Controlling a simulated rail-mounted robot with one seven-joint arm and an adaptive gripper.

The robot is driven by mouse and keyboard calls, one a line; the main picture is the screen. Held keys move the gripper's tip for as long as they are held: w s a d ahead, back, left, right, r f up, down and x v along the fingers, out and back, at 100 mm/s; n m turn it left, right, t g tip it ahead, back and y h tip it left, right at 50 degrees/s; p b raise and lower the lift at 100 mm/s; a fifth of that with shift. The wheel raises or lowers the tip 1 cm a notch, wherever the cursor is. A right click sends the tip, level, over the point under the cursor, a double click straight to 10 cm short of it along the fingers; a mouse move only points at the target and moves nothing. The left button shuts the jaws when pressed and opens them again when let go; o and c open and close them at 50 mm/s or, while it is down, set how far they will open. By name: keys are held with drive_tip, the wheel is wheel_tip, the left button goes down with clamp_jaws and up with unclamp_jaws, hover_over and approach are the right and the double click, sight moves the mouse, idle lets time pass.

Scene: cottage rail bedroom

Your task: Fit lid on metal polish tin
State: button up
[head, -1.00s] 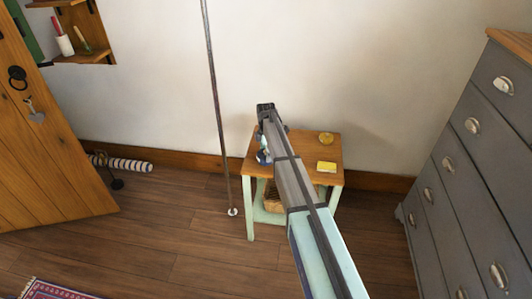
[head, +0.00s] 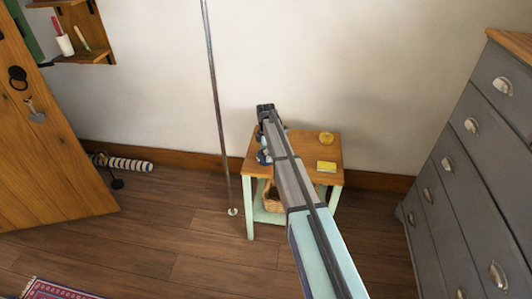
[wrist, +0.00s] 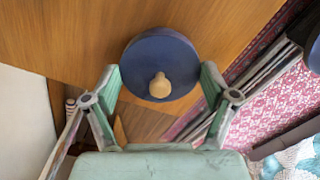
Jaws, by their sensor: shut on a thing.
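A round dark blue lid (wrist: 178,55) with a pale wooden knob shows in the wrist view, seen from above. My gripper (wrist: 160,72) is shut on the lid, one finger against each side of its rim. The metal polish tin cannot be made out; anything directly under the lid is hidden by it. In the head view my arm reaches over the left part of the small side table (head: 305,147) and covers most of what is there. A small blue and white patch (head: 264,157) shows beside the arm at the table's left side; I cannot tell what it is.
A yellow block or box (head: 327,167) and a round yellowish thing (head: 326,138) are on the table's right part. A thin upright pole (head: 219,120) stands left of the table. A grey chest of drawers (head: 470,170) is at right. A basket (head: 271,197) sits on the lower shelf.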

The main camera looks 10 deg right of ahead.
drive_tip(key=shift+f, duration=0.45)
idle(1.3)
drive_tip(key=o, duration=0.7)
drive_tip(key=shift+o, duration=0.2)
drive_tip(key=shift+r, duration=0.1)
wheel_tip(320, 180, up, 12)
